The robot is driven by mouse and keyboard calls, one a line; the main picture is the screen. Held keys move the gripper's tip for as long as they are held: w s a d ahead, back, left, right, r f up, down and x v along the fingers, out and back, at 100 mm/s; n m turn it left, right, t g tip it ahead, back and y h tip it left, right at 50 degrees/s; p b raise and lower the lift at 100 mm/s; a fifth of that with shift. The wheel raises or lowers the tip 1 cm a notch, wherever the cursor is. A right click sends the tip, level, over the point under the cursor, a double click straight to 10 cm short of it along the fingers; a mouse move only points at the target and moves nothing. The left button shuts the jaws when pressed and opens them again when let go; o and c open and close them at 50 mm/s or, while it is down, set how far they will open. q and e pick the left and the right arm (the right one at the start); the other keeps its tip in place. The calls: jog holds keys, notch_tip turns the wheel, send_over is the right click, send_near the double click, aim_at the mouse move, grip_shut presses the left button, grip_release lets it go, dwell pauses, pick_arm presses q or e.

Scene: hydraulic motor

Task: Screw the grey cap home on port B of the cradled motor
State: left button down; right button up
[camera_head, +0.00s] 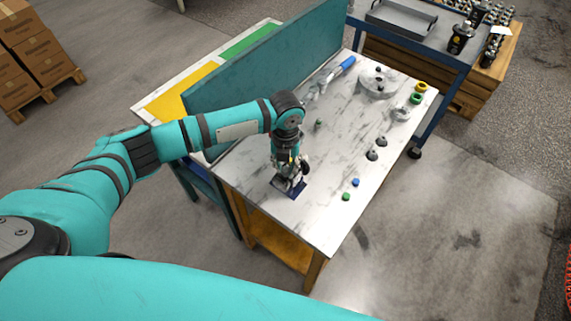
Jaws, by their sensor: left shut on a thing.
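My left gripper (290,181) points down at the near left part of the white worktable. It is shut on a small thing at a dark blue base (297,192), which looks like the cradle. The gripper covers most of that spot, so I cannot make out the motor, port B, or which part the fingers hold. I cannot tell whether a grey cap is between them or how it sits on the port. My right gripper is not in view.
On the table (345,155) lie a blue cap (355,182), a green cap (346,196), dark round pieces (371,155), a yellow ring (421,87), a grey disc (377,82) and a blue-handled tool (343,67). The front middle is clear.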

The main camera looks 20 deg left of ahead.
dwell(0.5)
pick_arm(q)
jog(key=shift+s+f, duration=0.1)
jog(key=shift+f, duration=0.3)
dwell(0.4)
jog(key=m, duration=0.3)
jog(key=shift+f+m, duration=0.15)
jog(key=shift+m, duration=0.15)
jog(key=shift+s+m+b, duration=0.1)
jog(key=shift+m+b, duration=0.2)
jog(key=shift+m, duration=0.8)
jog(key=shift+m, duration=1.1)
jog(key=c, duration=1.4)
grip_release()
jog(key=shift+f, duration=0.1)
